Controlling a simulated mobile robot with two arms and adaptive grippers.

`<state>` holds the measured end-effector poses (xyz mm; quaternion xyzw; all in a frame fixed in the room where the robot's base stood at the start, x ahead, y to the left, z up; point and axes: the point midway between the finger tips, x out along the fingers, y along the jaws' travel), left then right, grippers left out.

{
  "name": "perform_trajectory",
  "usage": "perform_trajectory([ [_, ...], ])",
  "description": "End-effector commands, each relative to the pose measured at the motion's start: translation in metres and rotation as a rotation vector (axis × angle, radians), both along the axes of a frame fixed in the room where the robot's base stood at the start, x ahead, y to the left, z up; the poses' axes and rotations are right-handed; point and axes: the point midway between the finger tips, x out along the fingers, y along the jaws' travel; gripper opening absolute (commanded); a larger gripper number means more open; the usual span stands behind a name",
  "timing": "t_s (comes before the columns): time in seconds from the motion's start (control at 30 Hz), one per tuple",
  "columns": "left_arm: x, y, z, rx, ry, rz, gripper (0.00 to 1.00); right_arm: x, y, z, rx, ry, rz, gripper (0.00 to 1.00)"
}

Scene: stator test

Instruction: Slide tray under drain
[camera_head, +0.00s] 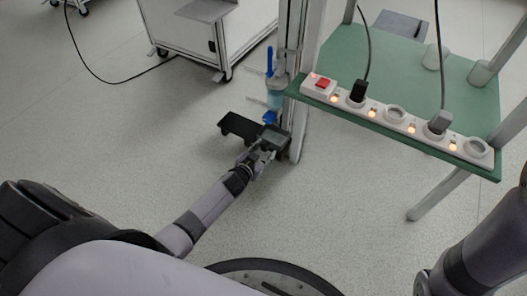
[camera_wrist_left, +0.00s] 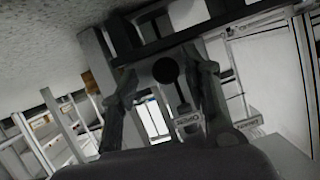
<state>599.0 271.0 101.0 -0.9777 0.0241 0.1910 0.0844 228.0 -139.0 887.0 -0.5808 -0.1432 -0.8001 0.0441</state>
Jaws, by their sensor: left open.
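A small dark tray-like box (camera_head: 273,136) with a grey top sits low beside the metal post in the head view. Above it is a clear filter bowl (camera_head: 277,90) with a blue drain end (camera_head: 269,117) at its bottom. My left gripper (camera_head: 262,155) is open at the near side of the box; I cannot tell whether it touches it. In the left wrist view, the fingers (camera_wrist_left: 162,100) stand apart with a dark round knob (camera_wrist_left: 166,71) showing between them. The tray is hard to make out there. My right gripper is not in view.
A black flat bracket (camera_head: 238,126) extends left of the box. The metal post (camera_head: 299,125) stands close on the right. A green shelf (camera_head: 400,75) carries a lit power strip (camera_head: 392,116). A white cabinet (camera_head: 215,38) stands behind. The floor to the left is clear apart from a cable.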

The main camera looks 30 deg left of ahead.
Motion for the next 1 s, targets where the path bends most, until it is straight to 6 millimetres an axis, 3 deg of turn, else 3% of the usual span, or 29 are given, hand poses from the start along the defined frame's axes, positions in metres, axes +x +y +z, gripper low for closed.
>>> perform_trajectory([
  [0.27,-0.008,0.002,0.003,0.002,0.000,0.001,0.43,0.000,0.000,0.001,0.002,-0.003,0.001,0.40],
  [0.8,-0.095,0.001,0.037,0.001,0.002,-0.001,0.43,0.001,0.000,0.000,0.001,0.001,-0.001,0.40],
  [1.0,-0.109,0.002,0.045,0.000,0.000,0.000,0.43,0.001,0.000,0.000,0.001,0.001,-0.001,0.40],
])
